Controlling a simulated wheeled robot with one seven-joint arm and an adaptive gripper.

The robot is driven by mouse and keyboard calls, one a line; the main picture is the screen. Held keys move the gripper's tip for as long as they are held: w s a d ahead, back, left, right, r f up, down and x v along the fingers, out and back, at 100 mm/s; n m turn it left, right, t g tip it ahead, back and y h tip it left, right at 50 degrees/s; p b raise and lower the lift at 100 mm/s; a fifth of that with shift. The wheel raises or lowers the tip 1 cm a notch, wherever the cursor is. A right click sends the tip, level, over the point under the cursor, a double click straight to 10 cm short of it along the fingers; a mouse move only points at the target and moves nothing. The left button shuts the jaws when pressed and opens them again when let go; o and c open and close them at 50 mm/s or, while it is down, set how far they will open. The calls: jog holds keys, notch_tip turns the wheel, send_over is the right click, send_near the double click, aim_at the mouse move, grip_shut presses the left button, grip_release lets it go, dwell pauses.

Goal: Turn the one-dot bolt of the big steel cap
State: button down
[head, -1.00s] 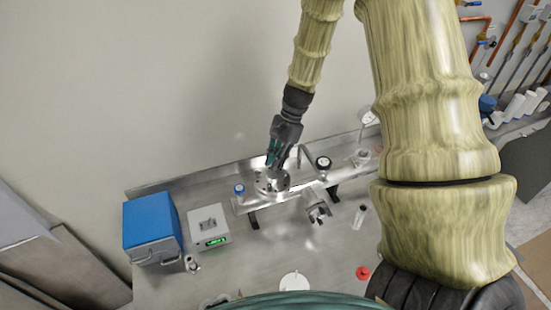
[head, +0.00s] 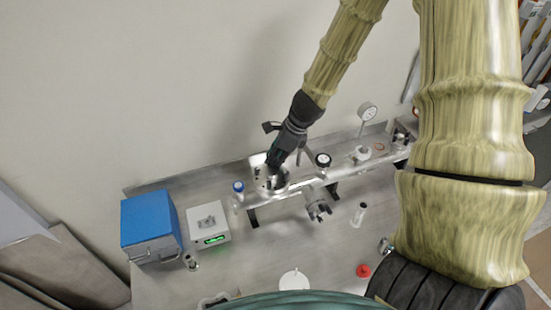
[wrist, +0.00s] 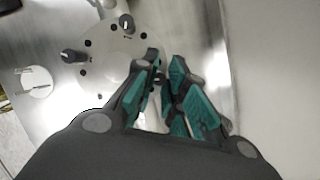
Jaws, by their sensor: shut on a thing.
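The big steel cap (head: 262,186) is a round flange on the raised steel shelf, partly hidden by my gripper (head: 273,172). In the wrist view the cap (wrist: 108,62) is a pale disc with several dark holes around its rim. Dark bolts stand out at its left (wrist: 74,57) and its top (wrist: 127,24). My gripper (wrist: 164,66), with teal pads, is over the cap's right rim, its fingers nearly together. It is shut on a small bolt there, mostly hidden between the fingertips. I cannot make out the dot marks.
A blue box (head: 150,226) and a white device with a green display (head: 208,224) stand left of the shelf. A wall rises close behind. The front bench has free room.

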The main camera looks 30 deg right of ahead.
jog(key=shift+m+h+b, duration=0.3)
jog(key=shift+m+b, duration=0.05)
jog(key=shift+m, duration=0.55)
jog(key=shift+t, duration=0.3)
jog(key=c, duration=1.7)
grip_release()
jog(key=shift+c, duration=0.2)
jog(key=v, duration=1.2)
jog(key=shift+w, duration=0.1)
